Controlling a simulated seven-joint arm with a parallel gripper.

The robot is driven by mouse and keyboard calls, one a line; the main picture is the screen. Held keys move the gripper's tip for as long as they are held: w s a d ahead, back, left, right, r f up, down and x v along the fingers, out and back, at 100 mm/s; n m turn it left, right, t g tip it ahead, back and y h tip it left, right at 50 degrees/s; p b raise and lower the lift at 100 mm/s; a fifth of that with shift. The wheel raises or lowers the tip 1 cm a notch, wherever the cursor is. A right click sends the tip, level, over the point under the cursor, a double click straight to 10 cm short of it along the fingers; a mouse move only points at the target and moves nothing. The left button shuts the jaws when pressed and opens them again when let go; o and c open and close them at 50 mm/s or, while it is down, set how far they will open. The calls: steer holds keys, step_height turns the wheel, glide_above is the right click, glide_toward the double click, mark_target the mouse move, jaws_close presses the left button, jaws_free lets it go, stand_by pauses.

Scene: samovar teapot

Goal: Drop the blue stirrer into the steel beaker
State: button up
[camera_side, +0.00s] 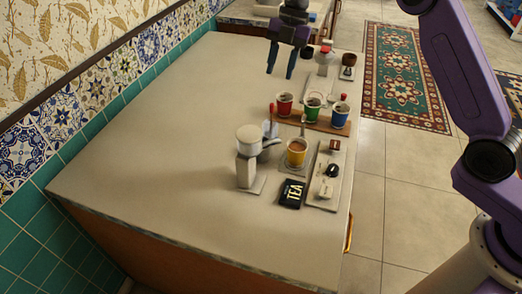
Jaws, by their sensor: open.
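My gripper (281,73) is at the top of the side view, above the far part of the counter, with its two dark blue fingers apart and nothing visible between them. I cannot make out a blue stirrer for certain; a thin pale rod (303,126) stands up at the yellow cup (296,152), its colour unclear. I cannot tell for certain which thing is the steel beaker. A grey metallic vessel with a pale round top (247,170) stands mid-counter, with a small blue-grey shape (270,130) beside it.
Red (284,105), green (312,110) and blue (340,115) cups stand on a wooden board. A black TEA box (291,193) and a pale tray (325,188) lie near the right edge. Small items stand behind the cups. The counter's left (160,130) is clear.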

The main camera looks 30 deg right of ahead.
steer(key=shift+v, duration=2.75)
steer(key=s+a+m+h, duration=0.2)
steer(key=s+m, duration=0.6)
steer(key=s, duration=1.3)
steer(key=s+d+f+m, duration=0.2)
steer(key=s+d, duration=0.2)
steer(key=s, duration=0.3)
steer(key=s+d+f+m+t, duration=0.1)
steer(key=s+d+f+m, duration=0.1)
steer(key=s+d, duration=0.2)
steer(key=s+d+f+m+h, duration=0.1)
steer(key=s+d, duration=0.4)
steer(key=s, duration=0.5)
steer(key=shift+s+f+m+t, duration=0.3)
steer(key=shift+f+m+t, duration=0.1)
steer(key=shift+f+m, duration=0.5)
steer(key=shift+r, duration=0.1)
